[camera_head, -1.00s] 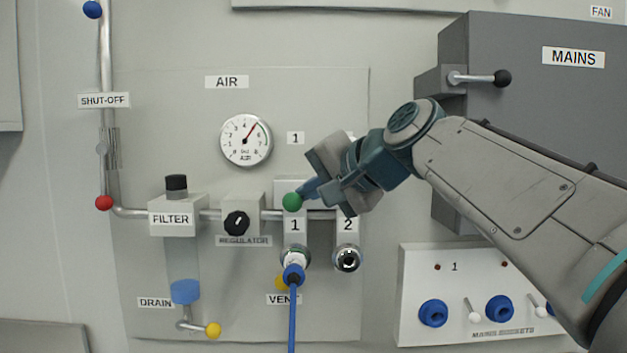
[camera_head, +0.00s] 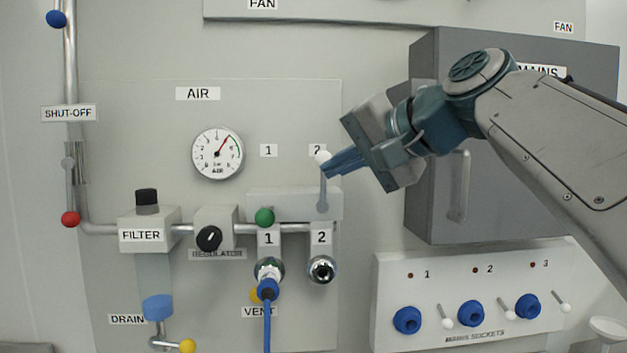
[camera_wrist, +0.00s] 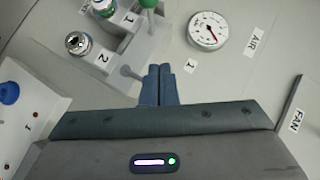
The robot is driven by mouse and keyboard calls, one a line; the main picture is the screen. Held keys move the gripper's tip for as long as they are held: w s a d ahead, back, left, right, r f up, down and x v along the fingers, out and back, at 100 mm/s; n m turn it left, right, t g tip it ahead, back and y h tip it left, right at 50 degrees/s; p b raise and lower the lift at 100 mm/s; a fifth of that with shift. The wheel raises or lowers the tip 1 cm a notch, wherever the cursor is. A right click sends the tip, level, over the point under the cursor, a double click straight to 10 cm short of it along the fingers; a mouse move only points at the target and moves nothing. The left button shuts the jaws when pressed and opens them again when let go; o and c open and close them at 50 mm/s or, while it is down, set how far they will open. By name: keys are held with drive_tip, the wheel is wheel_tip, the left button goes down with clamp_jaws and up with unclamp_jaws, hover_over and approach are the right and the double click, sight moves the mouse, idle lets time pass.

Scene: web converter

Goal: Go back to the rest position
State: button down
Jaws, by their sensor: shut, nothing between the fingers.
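My gripper (camera_head: 333,166) is shut and empty, in front of the air panel (camera_head: 118,270). In the head view its fingertips are beside or over the white-tipped lever (camera_head: 323,190) of outlet 2; I cannot tell whether they touch. In the wrist view the closed blue fingers (camera_wrist: 158,86) lie side by side, with a grey lever (camera_wrist: 131,73) just left of their tips. My arm comes in from the right and covers part of the MAINS box.
The green knob (camera_head: 264,217) is at outlet 1, where a blue hose (camera_head: 267,325) is plugged in. Outlet 2 (camera_head: 321,269) is empty. The gauge (camera_head: 217,153) is at left. The grey MAINS box (camera_head: 425,190) and sockets panel (camera_head: 390,280) stand at right.

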drive_tip(key=s+d+f+g+h, duration=0.1)
drive_tip(key=s+d+f+h, duration=0.2)
drive_tip(key=f, duration=0.8)
drive_tip(key=d+f+g+h, duration=0.1)
drive_tip(key=d+f+h, duration=0.3)
drive_tip(key=f, duration=0.7)
drive_tip(key=s+d+f+n+g+h, duration=0.1)
drive_tip(key=s+d+f, duration=0.1)
drive_tip(key=s+f, duration=0.2)
drive_tip(key=s+d+f+n+g+h, duration=0.1)
drive_tip(key=s+d+f, duration=0.2)
drive_tip(key=f, duration=0.7)
drive_tip(key=s+d+f+n+g+h, duration=0.1)
drive_tip(key=s+d+f+g, duration=0.1)
drive_tip(key=s+f, duration=0.3)
wheel_tip(320, 180, down, 3)
drive_tip(key=shift+d+f, duration=0.1)
drive_tip(key=shift+d, duration=0.25)
drive_tip(key=shift+s, duration=0.15)
